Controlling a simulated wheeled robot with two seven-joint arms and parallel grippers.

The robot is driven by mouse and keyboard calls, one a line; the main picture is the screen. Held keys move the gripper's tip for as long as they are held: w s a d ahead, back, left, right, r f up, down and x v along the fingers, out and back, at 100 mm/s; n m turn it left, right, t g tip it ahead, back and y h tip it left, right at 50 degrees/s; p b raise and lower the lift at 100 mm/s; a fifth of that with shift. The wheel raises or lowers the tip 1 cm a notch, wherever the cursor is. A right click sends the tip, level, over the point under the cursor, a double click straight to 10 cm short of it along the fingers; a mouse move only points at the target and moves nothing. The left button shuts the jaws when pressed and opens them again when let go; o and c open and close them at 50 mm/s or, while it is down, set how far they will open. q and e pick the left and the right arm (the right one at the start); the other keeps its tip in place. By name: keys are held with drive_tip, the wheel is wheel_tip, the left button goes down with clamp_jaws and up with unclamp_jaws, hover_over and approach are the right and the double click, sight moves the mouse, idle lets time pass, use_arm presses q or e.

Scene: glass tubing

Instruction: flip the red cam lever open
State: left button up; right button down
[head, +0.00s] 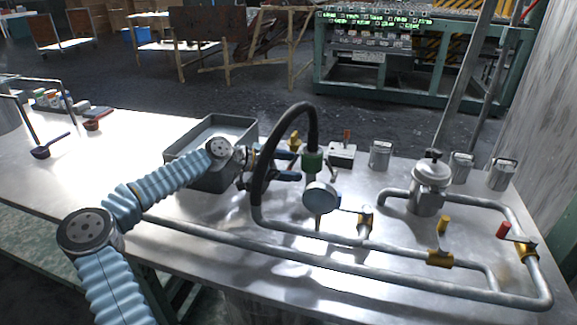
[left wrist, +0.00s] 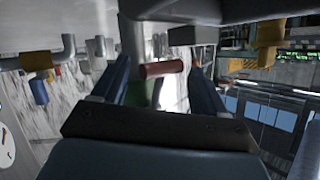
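In the left wrist view a red cylindrical handle (left wrist: 162,69) shows between my fingertips, with a green part (left wrist: 140,93) beside it. My left gripper (left wrist: 158,80) is open, a finger on each side of the handle; I cannot tell whether either touches it. In the head view my left gripper (head: 288,176) is at the black hose (head: 268,150), beside the green fitting (head: 312,161). No red lever shows on that fitting in the head view; the hose and gripper cover part of that area. My right gripper is in neither view.
A round gauge (head: 321,197) stands just right of the gripper. Grey pipes (head: 330,264) with yellow fittings and a red handle (head: 503,229) run across the right of the table. A grey bin (head: 205,183) stands behind my arm. The table's left side is mostly clear.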

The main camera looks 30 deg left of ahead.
use_arm(q)
drive_tip(key=c, duration=0.8)
drive_tip(key=shift+a+r, duration=0.1)
drive_tip(key=shift+s+a+r+m+g+y, duration=0.1)
drive_tip(key=shift+a+r+m+g+y, duration=0.15)
drive_tip(key=shift+y, duration=0.3)
drive_tip(key=shift+a+r+m+g+y, duration=0.1)
drive_tip(key=shift+r+m+g+y, duration=0.15)
drive_tip(key=shift+y, duration=0.3)
drive_tip(key=shift+s+a+r+m+g+y+p, duration=0.1)
drive_tip(key=shift+a+r+m+g+y+p, duration=0.3)
drive_tip(key=shift+y, duration=0.9)
drive_tip(key=shift+d+r+m+g+y+p, duration=0.1)
drive_tip(key=shift+r+m+g+y+p, duration=0.15)
drive_tip(key=shift+r+m+g+y, duration=0.75)
drive_tip(key=shift+s+a+r+m+y+p, duration=0.1)
drive_tip(key=shift+a+r+m+y+p, duration=0.2)
drive_tip(key=shift+y, duration=1.3)
drive_tip(key=shift+w+r, duration=0.1)
drive_tip(key=shift+r, duration=0.05)
drive_tip(key=o, duration=1)
